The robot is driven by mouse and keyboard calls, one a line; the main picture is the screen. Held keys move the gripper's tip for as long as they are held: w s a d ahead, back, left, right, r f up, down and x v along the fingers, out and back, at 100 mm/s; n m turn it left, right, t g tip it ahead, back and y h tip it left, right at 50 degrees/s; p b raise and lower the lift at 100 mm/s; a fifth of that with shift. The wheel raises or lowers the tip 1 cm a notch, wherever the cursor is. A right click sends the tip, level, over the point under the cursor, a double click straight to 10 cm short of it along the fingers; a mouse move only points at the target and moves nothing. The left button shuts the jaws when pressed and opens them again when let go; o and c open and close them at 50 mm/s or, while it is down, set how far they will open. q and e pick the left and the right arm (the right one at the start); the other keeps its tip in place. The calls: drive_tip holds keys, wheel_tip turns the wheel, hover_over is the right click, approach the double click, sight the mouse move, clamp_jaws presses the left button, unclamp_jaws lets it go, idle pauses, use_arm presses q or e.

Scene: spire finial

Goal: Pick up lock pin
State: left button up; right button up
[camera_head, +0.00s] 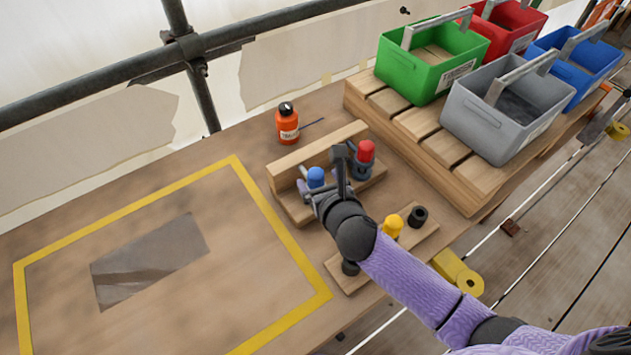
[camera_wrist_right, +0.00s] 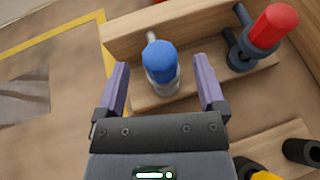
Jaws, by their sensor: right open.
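A part with a blue rounded cap (camera_head: 316,176) and a grey body stands in a wooden stepped rack (camera_head: 300,155). Its blue cap (camera_wrist_right: 161,61) shows in the right wrist view. A red-capped part (camera_head: 365,151) with a dark grey collar stands at the rack's right end, and a yellow-capped part (camera_head: 393,226) stands on a lower wooden board. I cannot tell from looks alone which is the lock pin. My right gripper (camera_wrist_right: 160,66) is open, its purple fingers apart on either side of the blue cap in the picture, with nothing gripped. My left gripper is out of view.
A black ring-shaped part (camera_head: 417,216) sits on the lower board (camera_head: 432,237). An orange bottle (camera_head: 287,125) stands behind the rack. Green (camera_head: 427,75) and grey (camera_head: 505,125) crates stand on a slatted pallet at right. A yellow-taped area (camera_head: 285,229) with a grey plate (camera_head: 150,262) lies left.

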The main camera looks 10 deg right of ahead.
sight(313, 172)
drive_tip(key=b+x, duration=0.2)
drive_tip(key=x, duration=0.3)
drive_tip(key=shift+s+f, duration=0.15)
drive_tip(key=shift+f, duration=0.05)
drive_tip(key=shift+r, duration=0.1)
drive_tip(key=shift+c, duration=0.3)
clamp_jaws()
